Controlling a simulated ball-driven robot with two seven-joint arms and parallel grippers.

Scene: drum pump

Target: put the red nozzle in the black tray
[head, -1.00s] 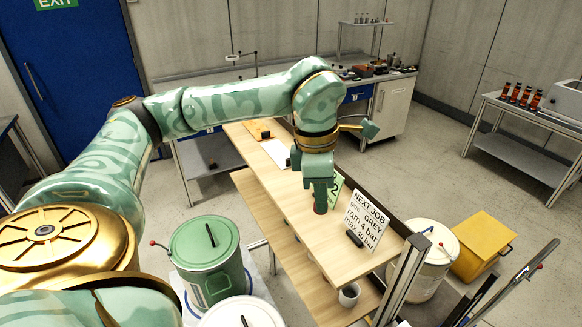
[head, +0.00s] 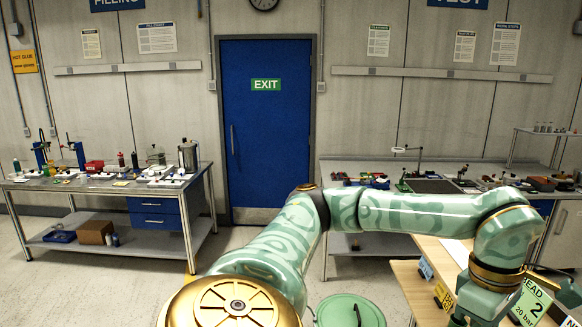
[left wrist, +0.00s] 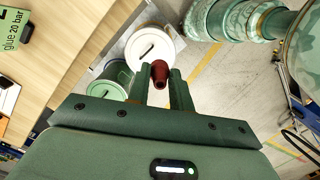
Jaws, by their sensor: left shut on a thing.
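My left gripper (left wrist: 160,92) is shut on the red nozzle (left wrist: 159,72), which sticks out between the fingertips in the left wrist view. It is held clear of the wooden table beside it. In the head view my left arm reaches to the right, and its hand is at the lower right edge; the nozzle cannot be made out there. A dark flat thing (head: 432,186) lies on the far bench right of the door; I cannot tell whether it is the black tray. My right gripper is not in view.
The wooden table (head: 420,290) with a green sign (head: 531,303) is at the lower right. A green-lidded drum (head: 350,312) stands at the bottom. A cluttered bench (head: 110,186) stands left of the blue door (head: 265,130). Open floor lies between the benches.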

